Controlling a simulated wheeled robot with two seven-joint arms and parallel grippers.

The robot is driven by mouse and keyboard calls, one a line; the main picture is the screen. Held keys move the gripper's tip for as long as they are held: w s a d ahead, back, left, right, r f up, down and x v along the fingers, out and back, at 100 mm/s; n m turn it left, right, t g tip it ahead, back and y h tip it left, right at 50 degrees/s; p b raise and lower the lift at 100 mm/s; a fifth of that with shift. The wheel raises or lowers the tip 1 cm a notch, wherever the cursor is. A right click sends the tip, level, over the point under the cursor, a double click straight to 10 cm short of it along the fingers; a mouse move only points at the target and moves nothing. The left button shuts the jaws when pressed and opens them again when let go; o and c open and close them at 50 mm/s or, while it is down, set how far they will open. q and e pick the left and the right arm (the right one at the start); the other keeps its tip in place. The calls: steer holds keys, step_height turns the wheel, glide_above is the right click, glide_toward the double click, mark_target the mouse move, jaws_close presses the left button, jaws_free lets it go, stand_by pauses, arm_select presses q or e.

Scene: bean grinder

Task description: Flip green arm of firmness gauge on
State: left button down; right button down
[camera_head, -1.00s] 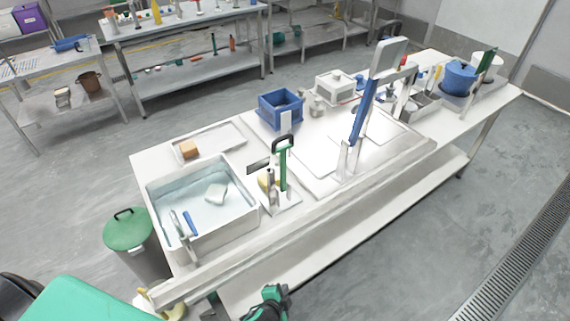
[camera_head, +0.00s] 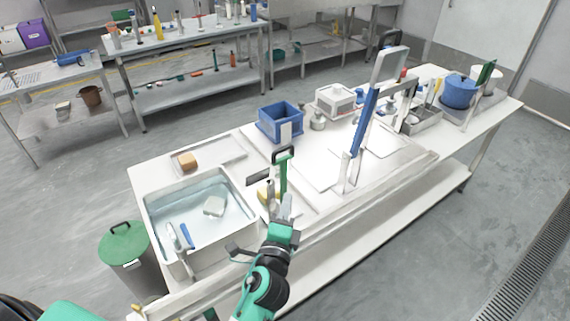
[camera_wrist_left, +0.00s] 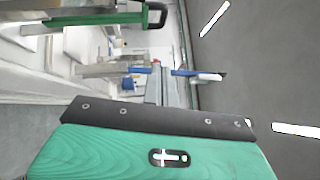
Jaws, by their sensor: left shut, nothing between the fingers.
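The firmness gauge is a small stand with a green arm (camera_head: 283,178) that stands upright and ends in a dark loop handle at the top. It is on the front of the white table, just right of the sink basin. In the left wrist view the green arm (camera_wrist_left: 85,22) lies across the top left, with its dark loop (camera_wrist_left: 155,15) to the right. My left gripper (camera_head: 287,205) is shut and empty, low in front of the gauge's base, below the loop. It overlaps the base in the head view, and contact cannot be told. My right gripper is not in view.
A water-filled basin (camera_head: 159,226) is left of the gauge. A tall blue-levered device (camera_head: 364,125) stands to the right. A blue bin (camera_head: 280,124) is behind. The table's raised front rail (camera_head: 345,208) runs before the gauge. A green-lidded bin (camera_head: 124,243) stands on the floor.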

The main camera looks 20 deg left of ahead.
arm_select(q)
steer(key=w, duration=0.1)
steer(key=p, duration=0.5)
glide_toward(285, 161)
steer(key=w+d+r, duration=0.1)
steer(key=w+r, duration=0.4)
steer(key=w, duration=0.1)
steer(key=shift+w+a+f+p, duration=0.2)
steer(key=shift+a+p, duration=0.2)
steer(key=shift+a, duration=0.2)
